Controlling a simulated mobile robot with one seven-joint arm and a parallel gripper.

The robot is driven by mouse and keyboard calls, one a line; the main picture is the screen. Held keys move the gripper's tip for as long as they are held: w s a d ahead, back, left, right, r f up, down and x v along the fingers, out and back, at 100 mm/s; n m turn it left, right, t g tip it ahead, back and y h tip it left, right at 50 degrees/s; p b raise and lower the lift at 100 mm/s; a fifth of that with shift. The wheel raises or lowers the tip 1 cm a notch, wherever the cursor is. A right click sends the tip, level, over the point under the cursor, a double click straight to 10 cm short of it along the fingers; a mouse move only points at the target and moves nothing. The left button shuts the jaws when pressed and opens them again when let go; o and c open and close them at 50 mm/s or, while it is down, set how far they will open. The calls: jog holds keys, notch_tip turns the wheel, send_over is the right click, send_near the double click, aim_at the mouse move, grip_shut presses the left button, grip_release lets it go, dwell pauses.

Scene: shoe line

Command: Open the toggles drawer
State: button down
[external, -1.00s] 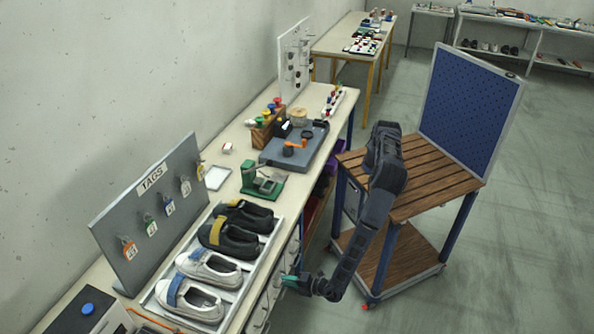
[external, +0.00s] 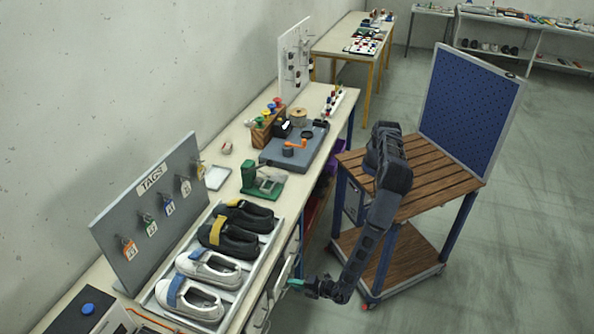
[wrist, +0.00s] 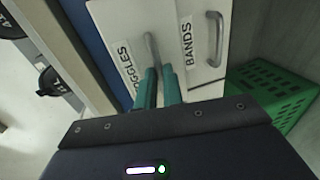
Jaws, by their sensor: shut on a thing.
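The toggles drawer has a white front (wrist: 113,22) with a TOGGLES label, partly covered by my fingers in the wrist view. Its grey bar handle (wrist: 149,47) runs up from between my fingertips. My gripper (wrist: 158,76) has green fingers and is shut on this handle. In the external view my gripper (external: 308,286) is low at the front of the long bench.
The bands drawer (wrist: 210,70) with its own handle is beside it. A green basket (wrist: 275,90) is at the right in the wrist view. A tray (external: 230,290) of shoes lies on the bench above. A wooden-slat cart (external: 430,180) stands to the right; floor between is narrow.

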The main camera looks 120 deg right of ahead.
jog(key=f+v, duration=0.3)
jog(key=v, duration=1.2)
jog(key=shift+s+a, duration=0.15)
jog(key=shift+s, duration=0.05)
jog(key=shift+f, duration=0.15)
jog(key=c, duration=1.5)
grip_release()
jog(key=v, duration=1)
jog(key=shift+s+a, duration=0.25)
jog(key=shift+a, duration=0.05)
